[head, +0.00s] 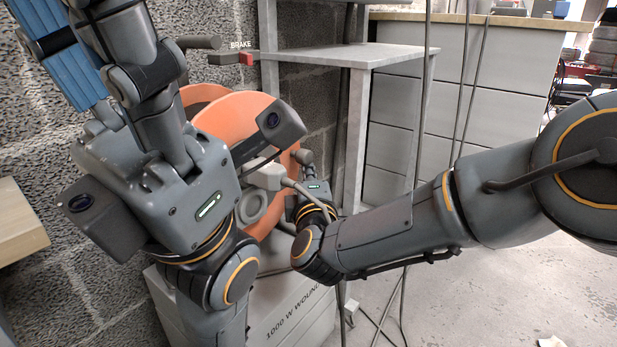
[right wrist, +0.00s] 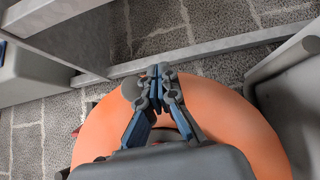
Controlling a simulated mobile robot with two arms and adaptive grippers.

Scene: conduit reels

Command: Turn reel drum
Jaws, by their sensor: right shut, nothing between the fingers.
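The orange reel drum (head: 230,120) stands by the block wall in the head view, partly hidden behind my left wrist. The drum (right wrist: 245,120) fills the lower middle of the right wrist view. My right gripper (right wrist: 160,74) is shut and empty, its fingertips over the drum's far rim. A grey knob (right wrist: 132,88) is just left of the fingertips; whether they touch is unclear. In the head view my right gripper (head: 304,160) is beside the drum's right edge, partly hidden. My left gripper (head: 70,50) points up at the upper left, its tips cut off.
A lever with a red block (head: 246,60) labelled BRAKE is above the drum. A grey base (head: 290,310) with lettering is below it. A grey shelf frame (head: 375,55) and cabinets (head: 470,90) stand behind. Cables hang at the right. Floor is open at lower right.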

